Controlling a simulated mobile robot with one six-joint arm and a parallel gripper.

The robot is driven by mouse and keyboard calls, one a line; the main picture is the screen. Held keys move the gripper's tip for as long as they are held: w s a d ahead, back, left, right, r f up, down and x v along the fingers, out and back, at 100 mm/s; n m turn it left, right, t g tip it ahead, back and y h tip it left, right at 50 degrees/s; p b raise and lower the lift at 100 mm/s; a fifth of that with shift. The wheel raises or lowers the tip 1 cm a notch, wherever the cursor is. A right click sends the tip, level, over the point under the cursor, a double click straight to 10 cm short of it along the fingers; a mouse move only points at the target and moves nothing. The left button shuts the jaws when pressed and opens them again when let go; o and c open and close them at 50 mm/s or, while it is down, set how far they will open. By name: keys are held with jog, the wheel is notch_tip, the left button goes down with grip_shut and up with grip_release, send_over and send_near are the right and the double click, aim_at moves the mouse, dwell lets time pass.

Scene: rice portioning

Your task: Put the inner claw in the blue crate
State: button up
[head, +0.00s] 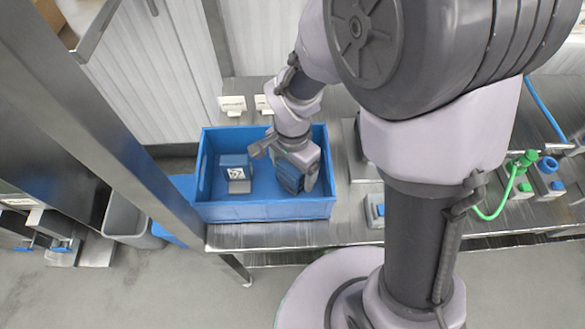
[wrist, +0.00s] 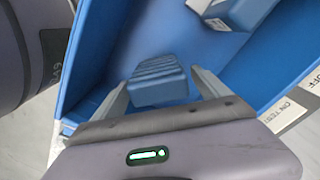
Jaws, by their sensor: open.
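The blue crate (head: 265,212) stands on the steel table. My gripper (head: 297,183) reaches down into its right half. In the wrist view my gripper (wrist: 163,84) is open, with one finger on each side of a blue ribbed claw (wrist: 158,78). This claw also shows in the head view (head: 289,178), inside the crate and partly covered by the gripper. I cannot tell whether the fingers touch it. A second blue piece (head: 234,161) with a white code label and a grey part lies in the crate's left half. I cannot tell by looks which piece is the inner claw.
Small white label holders (head: 232,104) stand behind the crate. A grey block with a blue top (head: 375,210) is on the table right of the crate. Holders with green and blue parts (head: 522,172) stand farther right. A steel post (head: 130,155) rises on the left.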

notch_tip(320, 180, up, 14)
jog(key=p, duration=0.4)
jog(key=s+d+r+n+t+y, duration=0.2)
jog(key=s+d+r+n+t, duration=0.3)
jog(key=s+r, duration=0.5)
notch_tip(320, 180, up, 2)
jog(key=shift+s+d+r+t, duration=0.1)
jog(key=shift+s+d+t, duration=0.3)
jog(key=shift+d, duration=0.55)
notch_tip(320, 180, down, 6)
jog(key=b, duration=0.6)
